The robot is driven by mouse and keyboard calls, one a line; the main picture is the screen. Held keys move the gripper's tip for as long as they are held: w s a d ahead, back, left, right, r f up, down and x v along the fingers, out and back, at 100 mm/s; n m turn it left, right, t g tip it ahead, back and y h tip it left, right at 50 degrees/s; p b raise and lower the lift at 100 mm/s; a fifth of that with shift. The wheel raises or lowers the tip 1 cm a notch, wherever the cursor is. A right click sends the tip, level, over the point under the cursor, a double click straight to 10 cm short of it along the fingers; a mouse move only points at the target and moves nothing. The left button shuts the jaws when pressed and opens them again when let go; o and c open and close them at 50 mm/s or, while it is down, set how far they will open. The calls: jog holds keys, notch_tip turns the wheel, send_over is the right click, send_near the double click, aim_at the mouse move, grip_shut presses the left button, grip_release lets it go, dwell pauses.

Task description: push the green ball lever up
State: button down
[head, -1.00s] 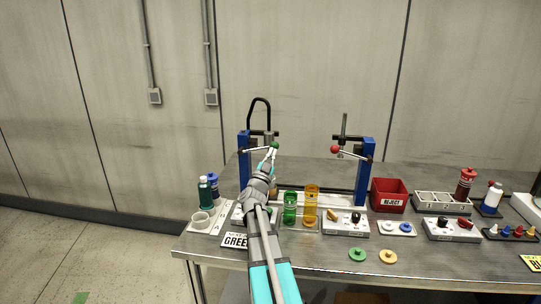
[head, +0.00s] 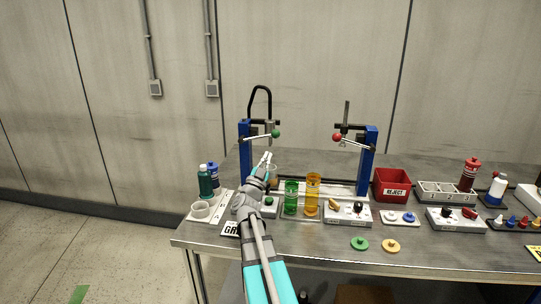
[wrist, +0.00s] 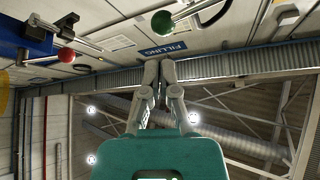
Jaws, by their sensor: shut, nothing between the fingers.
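The green ball (head: 276,134) is on the end of a pale lever at the left blue pump post (head: 245,150). The lever slopes slightly up to the right. My gripper (head: 267,157) is shut and empty, below and slightly left of the ball in the head view, with a visible gap. In the wrist view, which looks upside down with the ceiling at the bottom, the green ball (wrist: 162,22) lies beyond the shut fingertips (wrist: 161,66), apart from them.
A red ball lever (head: 337,138) is at the right blue post (head: 367,160). Green (head: 291,197) and orange (head: 312,194) cylinders stand beside my arm. A red reject bin (head: 391,187) is farther right. A dark green bottle (head: 205,184) stands at left.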

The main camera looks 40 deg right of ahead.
jog(key=b+v, duration=0.3)
jog(key=v, duration=0.4)
jog(key=shift+s, duration=0.2)
jog(key=shift+f, duration=0.1)
dwell(0.4)
